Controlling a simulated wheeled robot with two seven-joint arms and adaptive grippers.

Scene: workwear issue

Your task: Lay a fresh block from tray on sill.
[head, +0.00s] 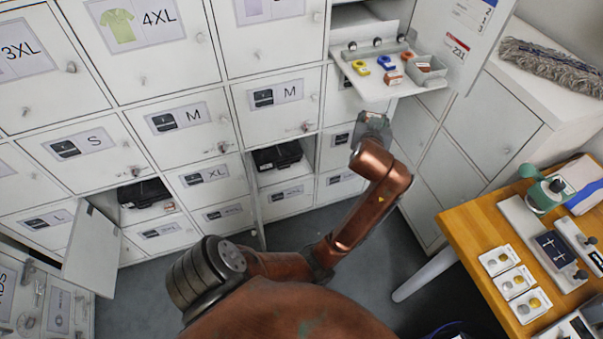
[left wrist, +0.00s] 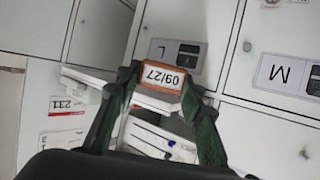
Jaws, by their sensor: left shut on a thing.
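My left gripper (head: 372,128) is in front of the lockers, just below the white fold-out shelf (head: 372,92) in the head view. In the left wrist view its green fingers (left wrist: 162,84) are shut on an orange-brown block (left wrist: 166,78) with a white label reading 09/27. In the head view I cannot make out this block. I cannot tell which surface is the sill. My right gripper is not in view.
An open door (head: 462,40) with a 231 label stands right of the shelf. Lower locker doors hang open, with dark items (head: 277,156) inside. A wooden table (head: 470,235) with cards and a green tool is at the right.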

